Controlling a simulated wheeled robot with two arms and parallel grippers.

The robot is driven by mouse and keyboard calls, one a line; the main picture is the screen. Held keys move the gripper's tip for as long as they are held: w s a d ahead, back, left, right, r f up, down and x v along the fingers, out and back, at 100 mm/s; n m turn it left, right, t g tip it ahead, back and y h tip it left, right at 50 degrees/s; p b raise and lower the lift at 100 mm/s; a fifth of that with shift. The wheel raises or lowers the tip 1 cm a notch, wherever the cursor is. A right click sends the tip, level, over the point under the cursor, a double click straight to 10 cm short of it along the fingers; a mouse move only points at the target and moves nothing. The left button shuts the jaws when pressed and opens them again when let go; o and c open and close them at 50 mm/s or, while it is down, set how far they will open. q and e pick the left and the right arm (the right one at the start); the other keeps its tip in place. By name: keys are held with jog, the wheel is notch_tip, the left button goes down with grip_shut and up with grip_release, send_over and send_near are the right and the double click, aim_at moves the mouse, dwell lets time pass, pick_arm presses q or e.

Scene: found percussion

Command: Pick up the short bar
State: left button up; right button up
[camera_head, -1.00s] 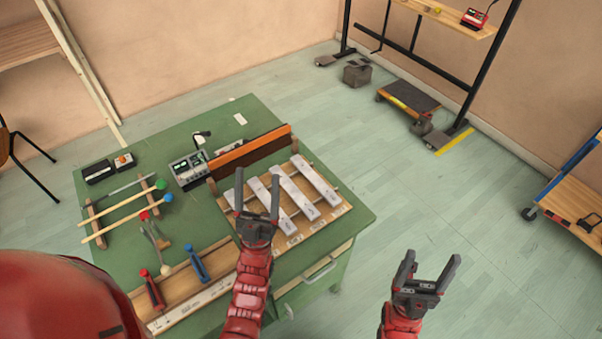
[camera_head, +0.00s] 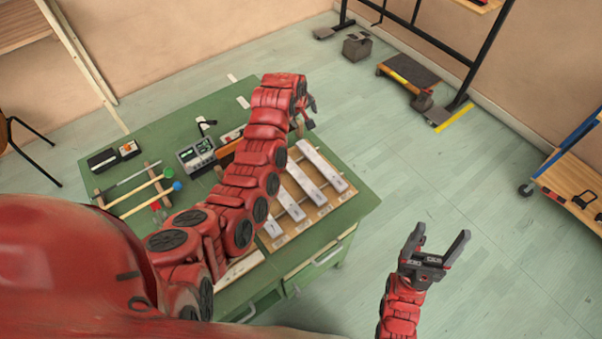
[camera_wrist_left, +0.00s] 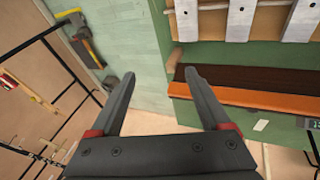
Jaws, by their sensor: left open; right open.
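Several pale metal bars lie side by side across a wooden frame on the green table. The rightmost bar (camera_head: 320,165) shows whole in the head view; the left ones are partly covered by my left arm. I cannot tell surely which is the short bar. In the left wrist view, an end bar (camera_wrist_left: 187,18) and others enter from the top, cut off by the edge. My left gripper (camera_wrist_left: 153,76) is open and empty, beyond the bars' far ends and apart from them. My right gripper (camera_head: 441,236) is open and empty over the floor, right of the table.
Mallets with a green head (camera_head: 168,173) and a blue head (camera_head: 177,186), and a small grey device (camera_head: 196,154), are on the table's left.

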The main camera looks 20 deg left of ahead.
pick_arm(q)
jog(key=s+a+r+g, duration=0.2)
jog(key=s+r+g, duration=0.3)
jog(key=s, duration=0.3)
jog(key=n+b, duration=0.1)
jog(key=b, duration=0.4)
send_over(292, 166)
notch_tip(292, 166, down, 9)
jog(key=shift+w+a+f+y+b, duration=0.1)
jog(key=shift+w+f+y+b, duration=0.1)
jog(key=shift+f, duration=0.25)
jog(key=shift+w+f+y+b, duration=0.15)
jog(key=shift+w+f+y, duration=0.05)
jog(key=shift+f, duration=0.2)
jog(key=shift+f+p, duration=0.3)
jog(key=shift+p, duration=0.45)
jog(key=shift+f, duration=0.35)
jog(key=shift+s+f+p, duration=0.2)
jog(key=shift+f+p, duration=0.25)
jog(key=shift+p, duration=0.05)
jog(key=f, duration=0.1)
jog(key=f+p, duration=0.1)
jog(key=f, duration=0.1)
jog(key=shift+s+f+p, duration=0.25)
jog(key=shift+p, duration=0.1)
jog(key=shift+f, duration=0.65)
